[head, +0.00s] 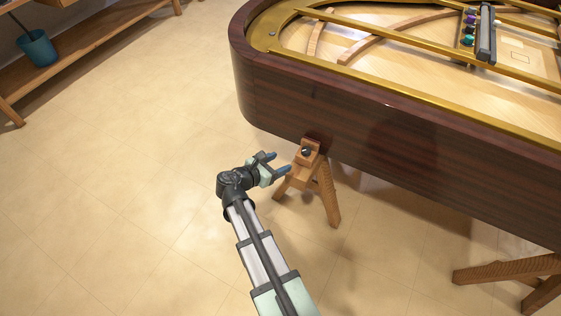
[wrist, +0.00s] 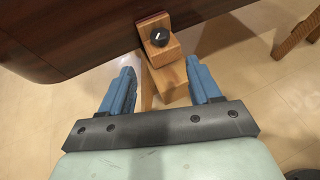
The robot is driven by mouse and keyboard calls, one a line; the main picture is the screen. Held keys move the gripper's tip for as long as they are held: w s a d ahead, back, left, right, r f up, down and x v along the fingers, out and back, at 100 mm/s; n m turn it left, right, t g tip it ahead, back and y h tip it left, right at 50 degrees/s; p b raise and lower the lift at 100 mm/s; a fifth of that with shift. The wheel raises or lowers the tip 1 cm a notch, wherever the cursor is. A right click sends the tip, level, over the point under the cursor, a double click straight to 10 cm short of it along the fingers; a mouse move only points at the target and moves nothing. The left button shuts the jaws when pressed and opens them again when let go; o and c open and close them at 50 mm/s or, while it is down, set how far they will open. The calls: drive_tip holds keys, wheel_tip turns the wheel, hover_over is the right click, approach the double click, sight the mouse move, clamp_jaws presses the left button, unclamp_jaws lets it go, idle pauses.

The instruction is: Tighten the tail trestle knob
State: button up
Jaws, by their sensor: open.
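The tail trestle knob (head: 306,152) is small, round and black, on a wooden block at the top of the tail trestle (head: 328,195), under the piano's curved end. In the wrist view the knob (wrist: 159,37) shows a white pointer mark and sits above centre, ahead of the gap between my fingers. My gripper (head: 281,162) is open and empty, just left of the trestle. In the wrist view its two blue fingers (wrist: 162,80) spread to either side of the wooden trestle, short of the knob. No contact with the knob shows.
The dark wood piano case (head: 400,140) overhangs the trestle. Another wooden trestle (head: 510,272) stands at the lower right. A wooden shelf (head: 90,45) with a teal pot (head: 38,48) is at the upper left. The tiled floor left of my arm is clear.

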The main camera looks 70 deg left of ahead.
sight(305, 152)
drive_tip(key=w+d, duration=0.7)
drive_tip(key=w, duration=0.1)
drive_tip(key=s+a+n+g+y, duration=0.3)
drive_tip(key=s+n+y, duration=0.1)
drive_tip(key=shift+n, duration=0.3)
drive_tip(key=x, duration=1.3)
drive_tip(key=shift+s+a+f, duration=0.15)
drive_tip(key=shift+a, duration=0.05)
